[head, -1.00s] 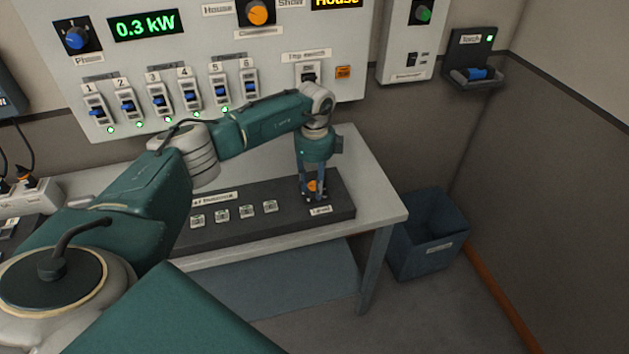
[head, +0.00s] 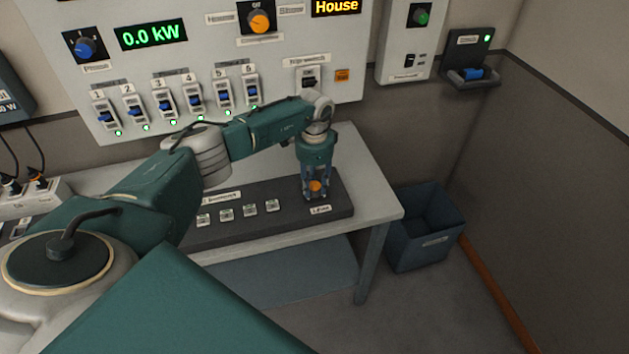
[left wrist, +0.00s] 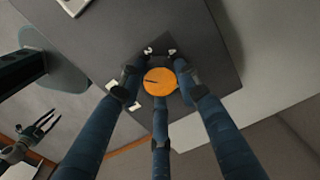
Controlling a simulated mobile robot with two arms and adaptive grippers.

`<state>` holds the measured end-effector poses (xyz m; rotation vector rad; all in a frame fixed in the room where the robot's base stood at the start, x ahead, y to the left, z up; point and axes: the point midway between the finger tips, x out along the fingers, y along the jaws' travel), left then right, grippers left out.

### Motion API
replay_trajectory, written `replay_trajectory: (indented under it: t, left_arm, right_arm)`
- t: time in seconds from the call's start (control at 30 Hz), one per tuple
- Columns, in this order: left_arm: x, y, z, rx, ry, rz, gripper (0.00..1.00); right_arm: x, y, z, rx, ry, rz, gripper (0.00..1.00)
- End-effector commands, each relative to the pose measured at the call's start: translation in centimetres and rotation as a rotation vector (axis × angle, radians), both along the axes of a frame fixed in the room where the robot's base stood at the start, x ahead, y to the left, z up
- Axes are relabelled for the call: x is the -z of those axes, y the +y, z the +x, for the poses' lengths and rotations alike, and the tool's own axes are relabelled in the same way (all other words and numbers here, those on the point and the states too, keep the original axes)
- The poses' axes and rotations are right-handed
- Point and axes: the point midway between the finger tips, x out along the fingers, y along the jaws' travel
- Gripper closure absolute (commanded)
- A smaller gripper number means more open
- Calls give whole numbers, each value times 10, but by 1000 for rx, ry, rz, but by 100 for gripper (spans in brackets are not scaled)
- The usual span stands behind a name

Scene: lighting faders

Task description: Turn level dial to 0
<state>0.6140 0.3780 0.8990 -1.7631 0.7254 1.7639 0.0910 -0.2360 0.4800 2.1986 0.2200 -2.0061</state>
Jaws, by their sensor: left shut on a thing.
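The level dial is an orange round knob (head: 316,186) at the right end of a dark console (head: 345,205), behind a label. The left wrist view shows its top (left wrist: 160,81) with a short dark pointer line toward the left of the picture. My left gripper (head: 316,183) points down over the dial and is shut on it, its blue fingers (left wrist: 158,90) around the rim. A green display (head: 151,35) on the wall panel reads 0.0 kW. My right gripper (left wrist: 43,130) shows at the left of the left wrist view, its fingers spread and empty.
Several small buttons (head: 227,214) sit left of the dial on the console. A blue bin (head: 424,240) stands right of the table (head: 380,205).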

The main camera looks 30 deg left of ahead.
Motion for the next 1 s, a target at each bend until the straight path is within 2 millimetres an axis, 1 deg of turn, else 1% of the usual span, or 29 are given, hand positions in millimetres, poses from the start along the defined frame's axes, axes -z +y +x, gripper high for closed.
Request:
replay_trajectory:
  t: [0.03, 0.3, 0.73, 0.77, 0.83, 1.0]
  left_arm:
    - [-3, 1, 2, -20, -4, 1, 94]
    - [-2, 1, 2, -83, -5, 1, 94]
    - [-1, 1, 2, -92, -5, 1, 94]
    - [-1, 1, 2, -91, -5, 1, 64]
    - [-1, 1, 2, -91, -4, 0, 50]
    - [-1, 0, 1, -90, -2, 1, 49]
  right_arm:
    - [-3, 0, 0, 0, 0, 0, 60]
    - [-7, 0, 0, 0, 0, 0, 60]
    - [-7, 0, 0, 0, 0, 0, 60]
    - [-7, 0, 0, 0, 0, 0, 60]
    - [-7, 0, 0, 0, 0, 0, 60]
    - [-7, 0, 0, 0, 0, 0, 60]
